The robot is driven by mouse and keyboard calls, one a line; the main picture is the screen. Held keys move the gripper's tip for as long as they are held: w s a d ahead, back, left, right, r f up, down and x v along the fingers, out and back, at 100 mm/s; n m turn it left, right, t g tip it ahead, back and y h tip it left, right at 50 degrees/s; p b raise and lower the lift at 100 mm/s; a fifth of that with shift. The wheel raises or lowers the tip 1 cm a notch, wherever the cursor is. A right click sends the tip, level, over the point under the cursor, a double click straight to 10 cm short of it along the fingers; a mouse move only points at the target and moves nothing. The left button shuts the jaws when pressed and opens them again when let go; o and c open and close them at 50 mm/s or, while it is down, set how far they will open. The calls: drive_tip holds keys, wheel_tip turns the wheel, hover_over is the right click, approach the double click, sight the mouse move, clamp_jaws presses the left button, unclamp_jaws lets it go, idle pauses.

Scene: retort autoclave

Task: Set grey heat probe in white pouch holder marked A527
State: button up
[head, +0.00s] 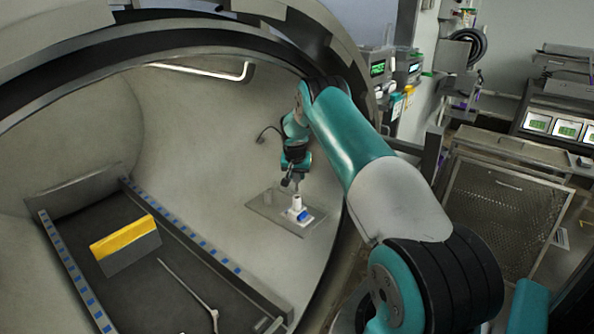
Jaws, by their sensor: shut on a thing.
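My gripper (291,184) is inside the round chamber, pointing down. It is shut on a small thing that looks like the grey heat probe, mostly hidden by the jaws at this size. Just below the jaws is a small white upright piece (297,203), likely the white pouch holder, with a blue part (305,217) at its foot. It stands on a flat grey plate (262,208) by the chamber's right wall. Whether the probe touches the holder cannot be told. No A527 mark is readable.
A dark tray (130,290) with blue-marked rails fills the chamber floor at left. On it lie a yellow-and-grey block (125,243) and a thin metal rod (188,285). The chamber rim (330,60) curves close around my arm. A bent pipe (215,73) runs along the back wall.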

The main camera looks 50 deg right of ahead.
sight(297, 191)
drive_tip(key=shift+f+b, duration=2.45)
drive_tip(key=shift+f, duration=0.6)
drive_tip(key=shift+f+b, duration=0.5)
drive_tip(key=o, duration=1)
drive_tip(key=shift+r, duration=0.15)
drive_tip(key=b+v, duration=0.4)
drive_tip(key=v, duration=1.3)
drive_tip(key=shift+a, duration=0.15)
